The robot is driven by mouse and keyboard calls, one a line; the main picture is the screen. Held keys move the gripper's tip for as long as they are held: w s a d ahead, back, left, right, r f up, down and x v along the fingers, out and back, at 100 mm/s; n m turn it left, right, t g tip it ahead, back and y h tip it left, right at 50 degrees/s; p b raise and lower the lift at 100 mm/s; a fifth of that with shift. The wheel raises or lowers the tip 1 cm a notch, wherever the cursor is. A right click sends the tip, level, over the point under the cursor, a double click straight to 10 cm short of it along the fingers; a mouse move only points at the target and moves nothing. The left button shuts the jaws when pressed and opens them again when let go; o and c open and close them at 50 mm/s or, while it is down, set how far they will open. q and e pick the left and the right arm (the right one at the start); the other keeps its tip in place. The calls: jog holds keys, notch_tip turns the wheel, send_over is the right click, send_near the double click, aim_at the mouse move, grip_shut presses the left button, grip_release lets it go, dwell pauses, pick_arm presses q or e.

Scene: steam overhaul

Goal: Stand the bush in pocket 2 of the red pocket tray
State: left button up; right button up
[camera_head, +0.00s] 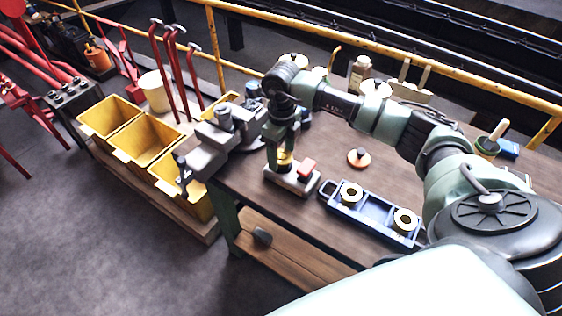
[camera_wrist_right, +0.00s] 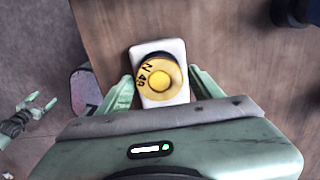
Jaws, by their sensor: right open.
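A brass-yellow round piece, which looks like the bush (camera_wrist_right: 160,80), stands on a pale block (camera_wrist_right: 150,48) in the right wrist view. It also shows between the fingers in the head view (camera_head: 285,160). My right gripper (camera_head: 280,158) points down over it, open, with a finger on either side; I cannot tell whether they touch it. The pocket tray in view is blue (camera_head: 374,217), not red, with pale ring-shaped pieces (camera_head: 350,193) in its end pockets. No red tray shows. My left gripper (camera_wrist_right: 38,108) appears only in the wrist view, open and empty.
A red piece (camera_head: 308,168) sits on the pale block's right end. A grey vise (camera_head: 222,135) stands at the bench's left edge. Yellow bins (camera_head: 147,140) lie farther left. An orange round piece (camera_head: 358,157) rests behind the tray. Bare wood (camera_head: 325,155) lies between them.

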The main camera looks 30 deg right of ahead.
jog(key=shift+r, duration=0.1)
grip_shut()
jog(key=shift+r+p, duration=1.2)
jog(key=shift+r, duration=0.8)
